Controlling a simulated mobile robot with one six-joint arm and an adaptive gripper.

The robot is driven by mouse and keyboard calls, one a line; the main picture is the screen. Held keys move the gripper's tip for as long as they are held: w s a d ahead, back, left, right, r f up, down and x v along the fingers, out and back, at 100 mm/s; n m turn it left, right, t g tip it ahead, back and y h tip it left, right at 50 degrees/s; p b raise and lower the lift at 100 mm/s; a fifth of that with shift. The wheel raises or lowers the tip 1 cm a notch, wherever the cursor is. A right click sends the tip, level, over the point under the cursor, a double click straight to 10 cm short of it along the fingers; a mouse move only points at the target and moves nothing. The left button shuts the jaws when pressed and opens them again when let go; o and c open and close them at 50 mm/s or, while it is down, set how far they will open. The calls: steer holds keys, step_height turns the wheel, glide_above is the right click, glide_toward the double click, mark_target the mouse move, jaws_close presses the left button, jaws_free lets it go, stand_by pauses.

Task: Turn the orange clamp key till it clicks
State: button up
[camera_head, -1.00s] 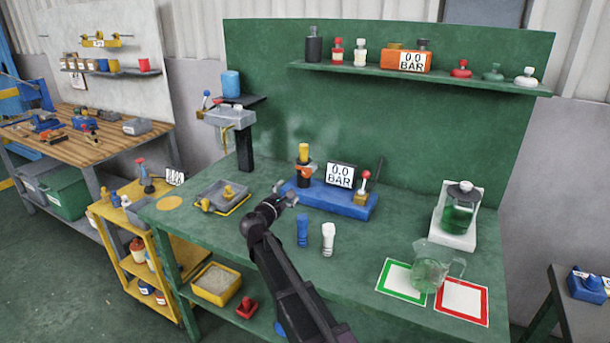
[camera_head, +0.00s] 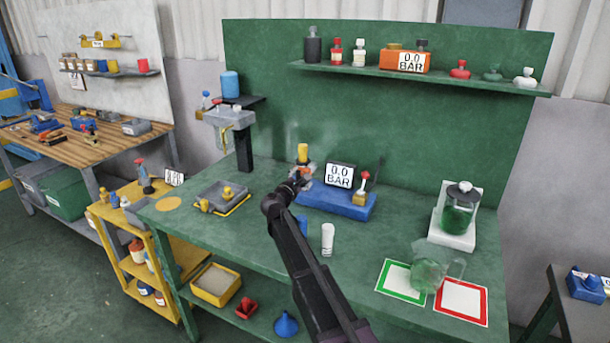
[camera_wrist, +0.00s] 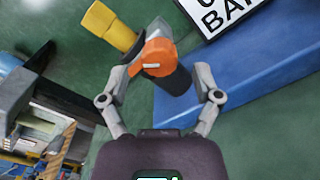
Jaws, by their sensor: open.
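The orange clamp key (camera_wrist: 158,57) shows in the wrist view as a rounded orange head with a pale mark, by a dark cylinder (camera_wrist: 172,80). In the head view, only a bit of the key (camera_head: 310,167) shows; my gripper hides most of it. My gripper (camera_wrist: 172,68) is open, its fingers on either side of the key and dark cylinder; I cannot tell whether they touch. In the head view my gripper (camera_head: 300,179) is at the left end of the blue base (camera_head: 340,204). A yellow cap (camera_head: 303,153) stands just behind it.
A 0.0 BAR display (camera_head: 340,175) and a red-knobbed lever (camera_head: 364,182) stand on the blue base, right of my gripper. A white bottle (camera_head: 328,239) stands in front, beside my arm. The green bench between is clear.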

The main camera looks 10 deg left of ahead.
steer(key=shift+x, duration=1.55)
jaws_close()
